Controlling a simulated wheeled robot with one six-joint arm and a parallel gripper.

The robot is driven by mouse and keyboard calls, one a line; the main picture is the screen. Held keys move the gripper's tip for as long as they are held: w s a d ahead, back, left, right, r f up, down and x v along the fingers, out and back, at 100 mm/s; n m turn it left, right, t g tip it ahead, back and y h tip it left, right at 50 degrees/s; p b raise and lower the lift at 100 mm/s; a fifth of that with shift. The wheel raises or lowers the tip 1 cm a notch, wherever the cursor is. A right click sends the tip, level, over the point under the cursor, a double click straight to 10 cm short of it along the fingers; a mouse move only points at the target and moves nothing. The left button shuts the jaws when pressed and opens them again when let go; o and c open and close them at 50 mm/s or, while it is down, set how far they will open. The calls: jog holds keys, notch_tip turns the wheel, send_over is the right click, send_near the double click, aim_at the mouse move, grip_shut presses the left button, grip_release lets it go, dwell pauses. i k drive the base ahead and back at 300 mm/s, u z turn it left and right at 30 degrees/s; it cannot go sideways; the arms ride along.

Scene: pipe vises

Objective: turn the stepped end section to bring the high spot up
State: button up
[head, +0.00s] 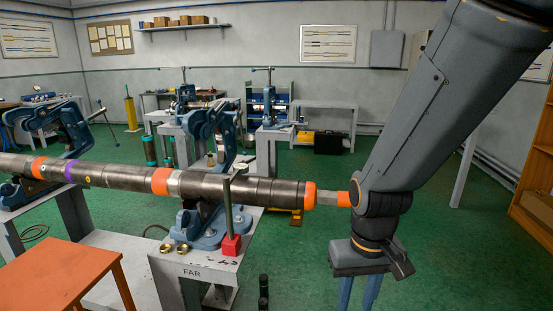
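A long dark steel pipe (120,178) lies level across the left and middle, with orange bands and a purple band. Its stepped end section (260,189) reaches right past the vise, ending in an orange collar (310,193), a grey square stub (327,198) and an orange piece partly hidden by my wrist. A blue vise (208,218) holds the pipe near this end. My gripper (359,299) hangs below and right of the pipe end, pointing down. Its two blue fingers stand apart with nothing visible between them; their tips reach the bottom edge. I cannot make out a high spot.
A red-based upright post (231,244) stands on the grey bench marked FAR (225,268), close in front of the pipe. Another blue vise (68,130) is at the left. An orange table (60,275) fills the lower left. Green floor (450,250) is open at the right.

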aim_at(294, 195)
jog(key=z, duration=0.3)
jog(key=i, duration=1.2)
jog(key=u, duration=0.5)
